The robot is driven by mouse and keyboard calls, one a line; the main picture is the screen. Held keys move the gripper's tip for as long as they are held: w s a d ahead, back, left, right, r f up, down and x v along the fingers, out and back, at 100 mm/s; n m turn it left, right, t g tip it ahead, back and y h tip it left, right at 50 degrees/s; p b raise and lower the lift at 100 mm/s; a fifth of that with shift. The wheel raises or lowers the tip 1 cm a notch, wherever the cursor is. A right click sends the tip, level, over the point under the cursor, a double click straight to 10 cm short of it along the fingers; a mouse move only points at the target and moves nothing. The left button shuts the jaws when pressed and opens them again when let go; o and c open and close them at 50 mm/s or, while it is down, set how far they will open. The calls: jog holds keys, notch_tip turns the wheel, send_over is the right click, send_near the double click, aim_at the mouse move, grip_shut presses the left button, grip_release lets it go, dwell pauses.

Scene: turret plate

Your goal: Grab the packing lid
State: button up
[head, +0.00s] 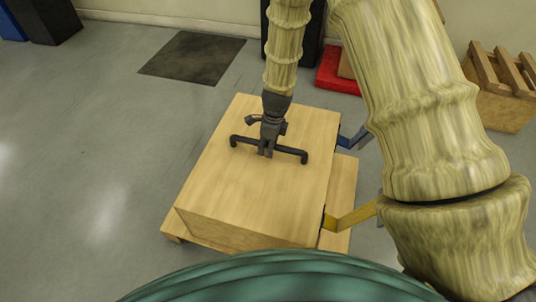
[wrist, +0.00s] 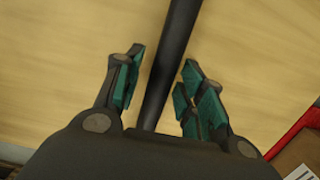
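The packing lid (head: 225,180) is a pale wooden box-like cover with a black bar handle (head: 291,151) across its top. My gripper (head: 267,150) points down at the middle of the handle. In the wrist view the handle (wrist: 168,65) runs between the two teal-padded fingers of my gripper (wrist: 158,88). A gap shows between the bar and the pads on both sides, so the fingers are open around or just above the bar; I cannot tell the exact height. The lid's wooden top (wrist: 60,60) fills the wrist view behind the fingers.
The lid stands on a wooden pallet (head: 342,190). A yellow bracket (head: 350,217) and a blue bracket (head: 355,139) stick out at its right side. A dark mat (head: 192,58) lies on the floor behind. A wooden crate (head: 500,95) stands at the right. The left floor is clear.

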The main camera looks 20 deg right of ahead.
grip_shut()
jog(key=shift+r, duration=0.2)
